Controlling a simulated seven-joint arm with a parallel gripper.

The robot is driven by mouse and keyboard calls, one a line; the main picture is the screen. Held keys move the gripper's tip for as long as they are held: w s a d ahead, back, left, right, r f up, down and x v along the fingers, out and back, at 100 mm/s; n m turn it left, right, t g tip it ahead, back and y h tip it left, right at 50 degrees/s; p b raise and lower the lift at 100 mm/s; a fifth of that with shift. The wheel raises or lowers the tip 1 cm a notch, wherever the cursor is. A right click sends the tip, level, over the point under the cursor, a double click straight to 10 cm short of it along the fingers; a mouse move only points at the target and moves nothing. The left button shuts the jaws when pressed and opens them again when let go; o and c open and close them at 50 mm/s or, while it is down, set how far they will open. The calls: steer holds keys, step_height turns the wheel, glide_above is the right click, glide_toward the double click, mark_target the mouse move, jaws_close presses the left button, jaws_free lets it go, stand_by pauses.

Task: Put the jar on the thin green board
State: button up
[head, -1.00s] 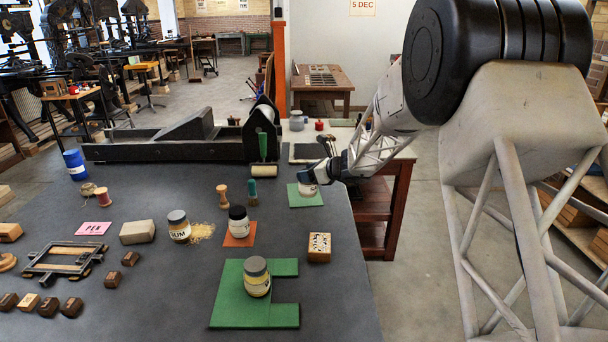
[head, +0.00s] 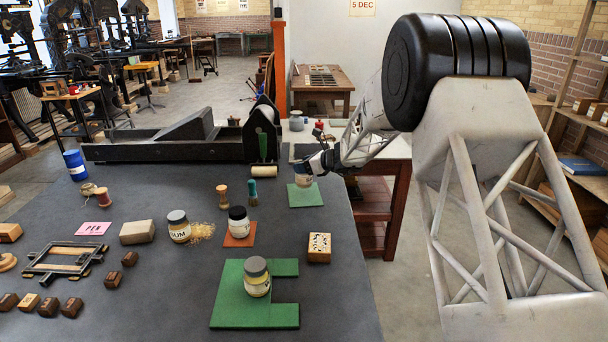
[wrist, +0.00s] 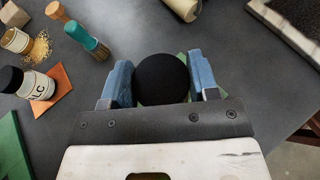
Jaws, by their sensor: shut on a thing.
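My gripper (head: 306,172) is at the far right of the dark table, shut on a pale jar (head: 302,181). In the wrist view the jar's round black lid (wrist: 162,80) sits between the blue fingers. A small, flat green board (head: 305,198) lies just below and in front of the jar in the head view. In the wrist view a strip of green (wrist: 183,59) shows behind the lid. I cannot tell whether the jar touches the board or hangs above it. The fingers hide part of the jar.
A larger notched green board (head: 230,305) bears a grey-lidded jar (head: 257,279). A black-lidded jar (head: 239,224) stands on an orange square (head: 240,241). A wooden block (head: 319,247), two brushes and a gum jar (head: 179,228) are nearby. A roller (head: 263,172) lies beyond.

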steer(key=shift+f, duration=1.7)
steer(key=shift+f, duration=0.15)
steer(key=o, duration=1)
steer(key=shift+o, duration=0.2)
steer(key=shift+s+d+r, duration=0.1)
steer(key=shift+d+r, duration=0.05)
steer(key=shift+r, duration=0.05)
steer(key=v, duration=1.1)
steer(key=shift+s+d, duration=0.15)
steer(key=shift+d, duration=0.05)
steer(key=shift+r, duration=0.1)
steer(key=shift+s, duration=0.1)
